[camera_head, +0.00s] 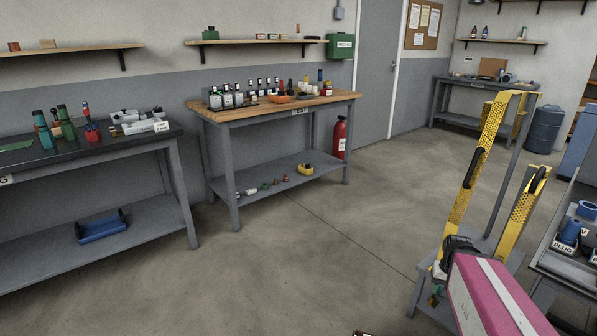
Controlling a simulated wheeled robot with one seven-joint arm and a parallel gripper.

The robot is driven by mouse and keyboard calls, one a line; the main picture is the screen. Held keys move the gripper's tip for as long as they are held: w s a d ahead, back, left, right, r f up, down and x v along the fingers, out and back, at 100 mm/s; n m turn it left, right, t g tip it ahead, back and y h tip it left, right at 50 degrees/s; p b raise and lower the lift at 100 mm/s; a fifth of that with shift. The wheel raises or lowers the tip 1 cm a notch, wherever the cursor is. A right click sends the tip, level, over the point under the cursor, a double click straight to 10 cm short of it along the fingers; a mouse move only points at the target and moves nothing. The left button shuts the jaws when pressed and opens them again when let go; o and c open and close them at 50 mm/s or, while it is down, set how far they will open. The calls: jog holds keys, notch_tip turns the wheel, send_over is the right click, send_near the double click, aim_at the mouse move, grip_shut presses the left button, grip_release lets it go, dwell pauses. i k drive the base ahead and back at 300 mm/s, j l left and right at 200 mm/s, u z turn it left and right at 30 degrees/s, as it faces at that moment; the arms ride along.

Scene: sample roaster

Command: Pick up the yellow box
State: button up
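A small yellow box-like thing (305,169) sits on the lower shelf of the wood-topped bench, towards the shelf's right end. Its top looks dark, and it is too small to tell whether it is open or holds something. My gripper cannot be made out in this view, and nothing is seen touching the yellow thing.
The wood-topped bench (278,109) carries several bottles; small items lie on its lower shelf (255,208). A red extinguisher (339,138) stands at its right. Yellow perforated uprights (468,185) and a pink, white-striped body (490,295) fill the near right. The middle floor is clear.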

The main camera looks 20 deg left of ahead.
aim_at(301, 169)
jog(key=i+j+u, duration=0.35)
jog(key=i, duration=0.15)
jog(key=i+j+u, duration=0.3)
jog(key=i, duration=0.2)
jog(key=i+u, duration=0.35)
jog(key=i, duration=0.2)
jog(key=i+z, duration=0.25)
jog(key=i, duration=0.25)
jog(key=i+j+z, duration=0.2)
jog(key=i, duration=0.3)
jog(key=i+j+z, duration=0.25)
jog(key=i, duration=0.25)
jog(key=i+j+z, duration=0.6)
